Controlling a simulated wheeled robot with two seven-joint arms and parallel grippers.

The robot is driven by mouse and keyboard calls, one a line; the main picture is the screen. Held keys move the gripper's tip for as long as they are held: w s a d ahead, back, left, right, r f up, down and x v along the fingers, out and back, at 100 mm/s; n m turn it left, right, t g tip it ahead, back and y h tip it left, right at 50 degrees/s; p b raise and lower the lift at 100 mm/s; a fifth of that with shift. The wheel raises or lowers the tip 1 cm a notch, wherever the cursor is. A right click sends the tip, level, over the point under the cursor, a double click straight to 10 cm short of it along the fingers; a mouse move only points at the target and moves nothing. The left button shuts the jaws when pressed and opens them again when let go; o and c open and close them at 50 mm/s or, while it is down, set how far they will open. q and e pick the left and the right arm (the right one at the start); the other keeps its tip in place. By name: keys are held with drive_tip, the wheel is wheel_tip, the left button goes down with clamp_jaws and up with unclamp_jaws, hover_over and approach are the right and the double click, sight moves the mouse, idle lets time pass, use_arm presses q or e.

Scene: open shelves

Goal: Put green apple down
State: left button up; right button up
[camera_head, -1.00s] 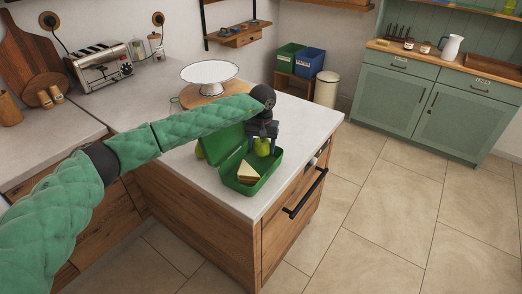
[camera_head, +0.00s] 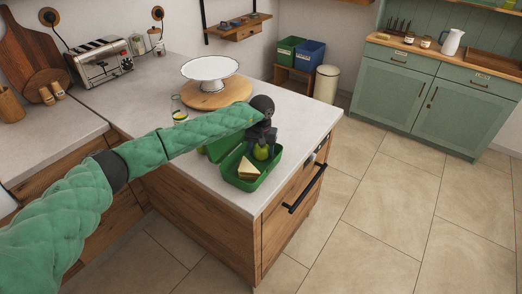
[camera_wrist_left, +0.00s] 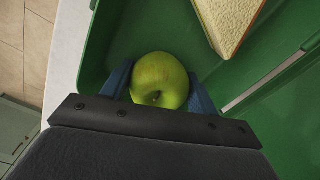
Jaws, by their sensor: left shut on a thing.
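The green apple (camera_head: 261,153) is between the fingers of my left gripper (camera_head: 262,146), which is shut on it. The apple is over or in the right part of the open green lunch box (camera_head: 243,185), beside a sandwich (camera_head: 248,169). In the left wrist view the apple (camera_wrist_left: 159,81) sits between the blue fingertips, inside the outline of the box (camera_wrist_left: 285,85), with the sandwich (camera_wrist_left: 229,20) ahead of it. I cannot tell whether the apple touches the box floor. My left arm hides part of the box lid. My right gripper is not in view.
The box stands near the front corner of the light counter (camera_head: 294,142). A white cake stand (camera_head: 210,69) on a round wooden board (camera_head: 216,96) is behind it. A glass (camera_head: 180,110) with something yellow-green stands behind my arm. A toaster (camera_head: 102,63) is at the back left.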

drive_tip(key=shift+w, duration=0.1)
use_arm(q)
drive_tip(key=shift+f, duration=0.1)
drive_tip(key=o, duration=1)
drive_tip(key=shift+o, duration=0.2)
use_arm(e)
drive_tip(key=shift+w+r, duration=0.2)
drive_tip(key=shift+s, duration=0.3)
